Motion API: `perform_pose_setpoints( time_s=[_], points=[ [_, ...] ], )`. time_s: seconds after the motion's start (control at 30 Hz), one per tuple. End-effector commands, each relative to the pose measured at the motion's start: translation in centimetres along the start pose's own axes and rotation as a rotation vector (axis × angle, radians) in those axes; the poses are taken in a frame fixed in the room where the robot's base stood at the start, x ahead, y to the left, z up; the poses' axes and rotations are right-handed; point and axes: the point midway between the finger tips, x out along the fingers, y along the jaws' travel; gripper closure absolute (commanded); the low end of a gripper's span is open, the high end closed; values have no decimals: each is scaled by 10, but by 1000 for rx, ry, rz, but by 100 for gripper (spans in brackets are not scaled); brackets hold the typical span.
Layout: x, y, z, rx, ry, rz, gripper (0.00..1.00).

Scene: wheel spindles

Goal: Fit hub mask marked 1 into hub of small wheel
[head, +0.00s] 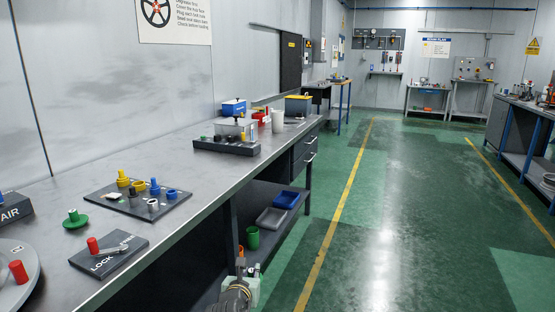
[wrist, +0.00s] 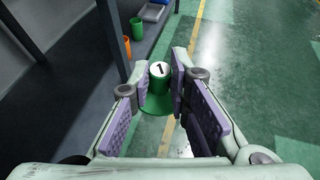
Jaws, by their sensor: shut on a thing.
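My gripper (wrist: 158,88) is shut on a green hub mask (wrist: 158,109), seen in the wrist view. The mask has a round green flange and an upright knob with a white top marked 1. The knob is between the purple finger pads, and the mask is held above the floor beside the bench. In the head view my gripper (head: 250,286) is at the bottom, by the bench's front edge; the mask cannot be made out there. A grey round plate (head: 20,297) with a red knob is cut off at lower left. I cannot tell which thing is the small wheel.
A green cup (head: 252,238) and blue tray (head: 286,200) are below. The green floor at right is clear.

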Motion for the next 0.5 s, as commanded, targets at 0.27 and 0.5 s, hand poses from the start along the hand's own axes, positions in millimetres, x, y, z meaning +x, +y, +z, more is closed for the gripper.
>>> perform_pose_setpoints(
  time_s=[0.27, 0.5],
  points=[
    [0, -48, -123, 49, 10, -122, 100],
    [-14, -77, -192, 72, 4, -171, 100]
  ],
)
